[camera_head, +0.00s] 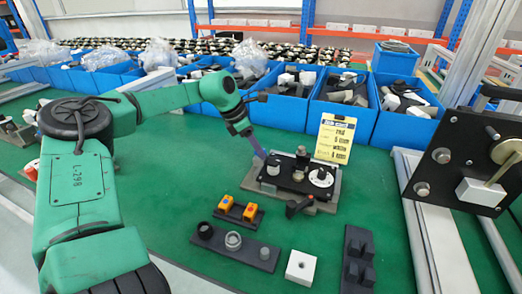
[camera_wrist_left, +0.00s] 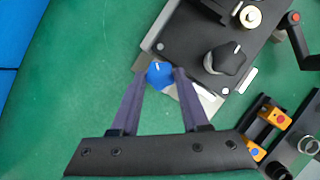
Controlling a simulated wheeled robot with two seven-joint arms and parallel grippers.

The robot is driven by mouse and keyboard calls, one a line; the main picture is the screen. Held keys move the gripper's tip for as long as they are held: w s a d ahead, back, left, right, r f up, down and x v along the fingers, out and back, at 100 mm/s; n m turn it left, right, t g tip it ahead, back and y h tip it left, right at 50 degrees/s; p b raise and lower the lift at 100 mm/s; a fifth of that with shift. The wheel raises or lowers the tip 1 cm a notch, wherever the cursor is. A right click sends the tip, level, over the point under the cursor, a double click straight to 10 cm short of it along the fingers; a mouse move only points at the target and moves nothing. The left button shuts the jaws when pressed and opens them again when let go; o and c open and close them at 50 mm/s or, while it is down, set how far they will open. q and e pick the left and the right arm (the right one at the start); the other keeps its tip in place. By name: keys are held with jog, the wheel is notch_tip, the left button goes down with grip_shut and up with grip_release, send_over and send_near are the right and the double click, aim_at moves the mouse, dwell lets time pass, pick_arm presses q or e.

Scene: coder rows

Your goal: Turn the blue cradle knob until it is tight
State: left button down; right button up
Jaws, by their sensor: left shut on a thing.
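The blue cradle knob (camera_wrist_left: 159,74) shows in the left wrist view, with a pale line on its top. It sits at the near edge of the dark cradle (camera_wrist_left: 181,42), which also shows in the head view (camera_head: 296,184). My left gripper (camera_wrist_left: 160,72) has its two purple fingers on both sides of the knob, shut on it. In the head view the left gripper (camera_head: 262,156) reaches down at the cradle's left end, and I cannot make out the knob there. My right gripper is in neither view.
A yellow job card (camera_head: 336,138) stands behind the cradle. A black lever (camera_head: 299,206), a holder with orange pieces (camera_head: 239,210), a rack with rings (camera_head: 235,246), a white block (camera_head: 300,267) and a black bracket (camera_head: 358,256) lie in front. Blue bins (camera_head: 344,119) line the back.

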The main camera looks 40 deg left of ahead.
pick_arm(q)
jog(key=shift+w+a+f+m+g+h+b, duration=0.15)
jog(key=shift+m+g+b, duration=0.1)
jog(key=shift+m, duration=0.25)
jog(key=shift+s+f+m+g+h+b, duration=0.15)
jog(key=shift+m+b, duration=0.1)
jog(key=shift+m, duration=0.25)
jog(key=shift+w+r+m+g+h, duration=0.1)
jog(key=shift+w+m+g+h, duration=0.15)
jog(key=shift+m, duration=0.75)
jog(key=shift+r+m+g+h, duration=0.15)
jog(key=shift+m+g+h, duration=0.15)
jog(key=shift+m, duration=0.5)
jog(key=m+p, duration=0.1)
jog(key=m+g+p, duration=0.1)
jog(key=m, duration=0.1)
jog(key=shift+w+r+m+g+h, duration=0.1)
jog(key=shift+r+m+g+h, duration=0.05)
jog(key=shift+m+g+h, duration=0.15)
jog(key=c, duration=0.5)
grip_release()
jog(key=shift+f, duration=0.2)
jog(key=shift+c, duration=0.2)
jog(key=shift+r, duration=0.15)
